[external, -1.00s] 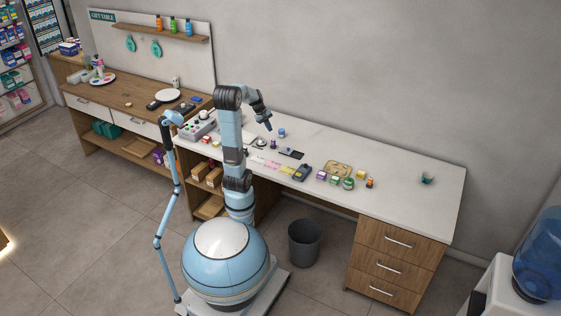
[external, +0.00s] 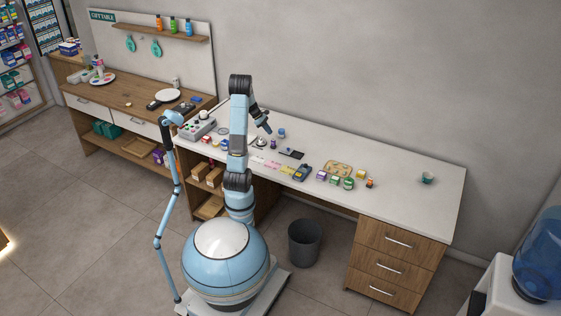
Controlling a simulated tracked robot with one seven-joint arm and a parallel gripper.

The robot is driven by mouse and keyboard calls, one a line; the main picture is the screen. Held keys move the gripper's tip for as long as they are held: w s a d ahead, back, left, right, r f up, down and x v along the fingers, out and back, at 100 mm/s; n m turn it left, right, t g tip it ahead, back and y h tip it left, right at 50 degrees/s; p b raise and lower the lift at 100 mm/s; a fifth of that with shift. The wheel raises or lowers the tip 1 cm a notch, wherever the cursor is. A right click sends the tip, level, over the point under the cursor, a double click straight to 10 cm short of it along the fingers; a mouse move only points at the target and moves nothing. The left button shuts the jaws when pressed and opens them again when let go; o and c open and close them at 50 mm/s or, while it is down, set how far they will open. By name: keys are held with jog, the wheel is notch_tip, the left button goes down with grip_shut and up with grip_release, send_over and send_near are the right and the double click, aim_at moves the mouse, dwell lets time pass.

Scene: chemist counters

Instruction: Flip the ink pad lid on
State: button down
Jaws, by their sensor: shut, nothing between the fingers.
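A small dark flat item, which looks like the ink pad (external: 291,154), lies on the white counter. It is too small to make out the lid or tell whether it is open. My gripper (external: 268,131) is shut and empty. It points down over the counter, to the upper left of the pad in the picture and apart from it. A small purple item (external: 273,145), perhaps a stamp, stands just left of the pad. A blue item (external: 281,133) stands close to the right of my gripper.
Pink and yellow slips (external: 272,165) and a dark device (external: 302,173) lie along the counter's front. Small boxes and a tan board (external: 338,169) are farther right. A grey machine (external: 197,129) stands at the left. The counter's right part is mostly clear.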

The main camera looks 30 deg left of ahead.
jog(key=shift+f, duration=0.1)
send_near(287, 150)
notch_tip(287, 150, down, 3)
jog(key=shift+s+r, duration=0.1)
jog(key=shift+s, duration=0.05)
jog(key=shift+d+f, duration=0.2)
jog(key=shift+d, duration=0.85)
jog(key=shift+w+d+f, duration=0.15)
jog(key=shift+d, duration=0.25)
jog(key=shift+w+d+f, duration=0.1)
jog(key=shift+w+d, duration=0.05)
jog(key=shift+d, duration=0.2)
jog(key=d, duration=0.8)
jog(key=shift+a, duration=0.1)
